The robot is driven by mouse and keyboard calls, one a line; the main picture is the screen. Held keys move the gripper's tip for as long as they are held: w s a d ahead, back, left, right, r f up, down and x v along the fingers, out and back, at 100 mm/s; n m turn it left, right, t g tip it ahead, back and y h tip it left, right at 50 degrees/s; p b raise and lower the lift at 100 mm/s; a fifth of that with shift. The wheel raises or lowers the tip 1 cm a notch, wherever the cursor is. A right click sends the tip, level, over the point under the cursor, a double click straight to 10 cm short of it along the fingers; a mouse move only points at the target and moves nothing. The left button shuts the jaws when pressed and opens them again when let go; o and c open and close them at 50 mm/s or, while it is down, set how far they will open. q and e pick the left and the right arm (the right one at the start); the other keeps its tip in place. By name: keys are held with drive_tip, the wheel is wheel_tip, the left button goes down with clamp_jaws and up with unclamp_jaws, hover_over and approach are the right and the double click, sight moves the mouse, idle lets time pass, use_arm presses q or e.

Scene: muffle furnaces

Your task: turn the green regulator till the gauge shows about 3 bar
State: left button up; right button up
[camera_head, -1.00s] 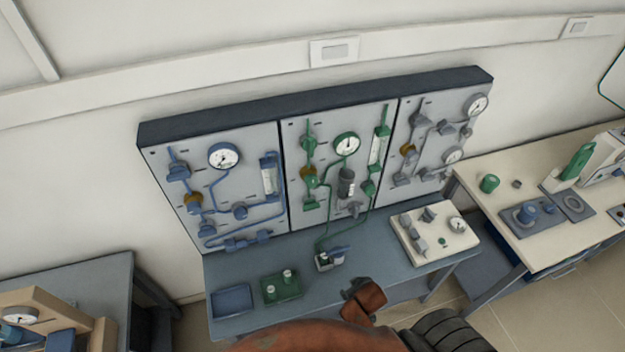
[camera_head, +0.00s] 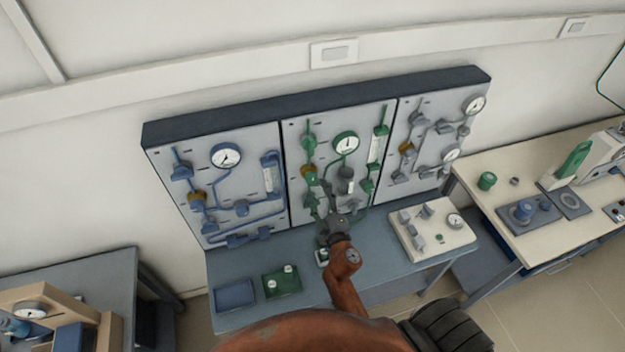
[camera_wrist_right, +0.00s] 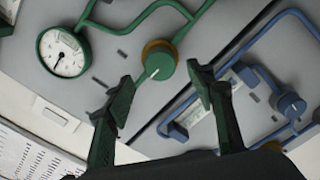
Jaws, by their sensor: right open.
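The green regulator (camera_head: 311,180) is a round green knob with a brass-coloured ring, on the middle wall panel. In the right wrist view the regulator (camera_wrist_right: 161,64) lies ahead of the space between the fingertips, with a white mark on its face. The round white gauge (camera_head: 346,143) is above and right of it; the gauge also shows in the right wrist view (camera_wrist_right: 63,52), its reading too small to tell. My right gripper (camera_head: 330,192) is open and empty in front of the panel's lower part; the wrist view shows its two fingers apart (camera_wrist_right: 162,78). My left gripper is not in view.
A grey cylinder (camera_head: 346,178) and green pipes stand out close to the right gripper. The blue panel (camera_head: 227,181) is to the left and the grey panel (camera_head: 435,150) to the right. Below are a blue tray (camera_head: 234,294), a green tray (camera_head: 282,283) and a light control box (camera_head: 433,229).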

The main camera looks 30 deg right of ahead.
sight(313, 181)
drive_tip(key=shift+p+x, duration=0.3)
drive_tip(key=shift+x, duration=2.85)
drive_tip(key=c, duration=1.2)
drive_tip(key=shift+o, duration=0.2)
drive_tip(key=shift+d, duration=0.1)
drive_tip(key=o, duration=1.2)
drive_tip(key=shift+c, duration=0.2)
drive_tip(key=shift+s, duration=0.15)
drive_tip(key=v, duration=0.7)
drive_tip(key=shift+s, duration=0.15)
